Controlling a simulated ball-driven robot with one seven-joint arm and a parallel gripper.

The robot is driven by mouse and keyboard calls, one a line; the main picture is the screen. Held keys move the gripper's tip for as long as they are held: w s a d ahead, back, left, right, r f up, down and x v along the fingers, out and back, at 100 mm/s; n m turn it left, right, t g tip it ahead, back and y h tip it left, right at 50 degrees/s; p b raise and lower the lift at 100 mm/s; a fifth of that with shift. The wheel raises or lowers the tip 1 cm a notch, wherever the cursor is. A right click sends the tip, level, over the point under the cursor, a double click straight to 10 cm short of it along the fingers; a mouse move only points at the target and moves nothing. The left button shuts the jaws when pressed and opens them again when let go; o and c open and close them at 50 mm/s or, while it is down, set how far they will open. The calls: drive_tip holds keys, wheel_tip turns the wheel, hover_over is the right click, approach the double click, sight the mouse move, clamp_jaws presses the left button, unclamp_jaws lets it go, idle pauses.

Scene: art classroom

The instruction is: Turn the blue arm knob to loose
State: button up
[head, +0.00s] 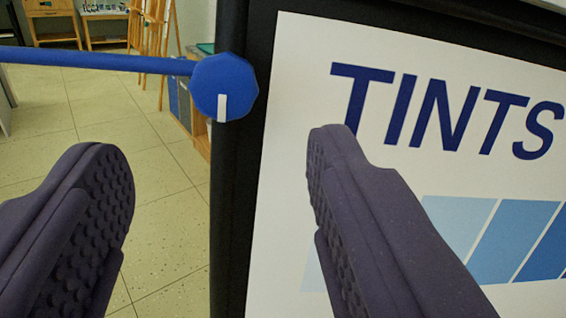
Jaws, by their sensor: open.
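The blue arm knob (224,86) sits at the left edge of a black-framed board in the head view. It is faceted and has a white mark on its lower part that points about straight down. A blue arm (100,60) runs from the knob to the left edge of the picture. My gripper (225,165) is open and empty, with one dark ribbed finger at lower left and one at lower right. In the picture the knob lies above the gap between the fingertips, and neither finger appears to touch it. No loose or tight label can be seen.
The black frame (236,200) holds a white "TINTS" poster (400,170) with blue swatches. The right finger overlaps the poster in the picture. Wooden easels (152,35) and a small table (50,25) stand far back. The tiled floor (165,170) shows between.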

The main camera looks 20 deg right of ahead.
sight(225, 97)
drive_tip(key=x, duration=0.7)
drive_tip(key=shift+w+f+b, duration=0.15)
drive_tip(key=shift+w+b, duration=0.1)
drive_tip(key=shift+b, duration=0.15)
drive_tip(key=c, duration=1)
drive_tip(key=shift+c, duration=0.2)
